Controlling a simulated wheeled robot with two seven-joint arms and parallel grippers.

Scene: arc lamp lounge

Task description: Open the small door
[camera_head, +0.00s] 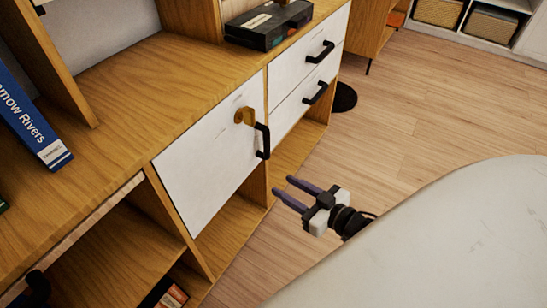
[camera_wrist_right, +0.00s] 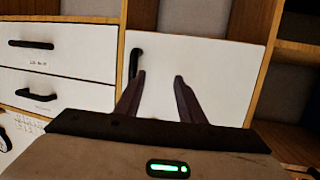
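The small door (camera_head: 212,158) is a white panel in the wooden cabinet, and it looks shut. My left gripper cannot be made out in either view.
Two white drawers with black handles (camera_head: 321,52) (camera_head: 315,93) sit right of the door. A black cassette-like box (camera_head: 269,24) and a blue book (camera_head: 32,124) are on the cabinet top. Open shelves lie below. The wooden floor (camera_head: 420,110) at right is mostly clear.

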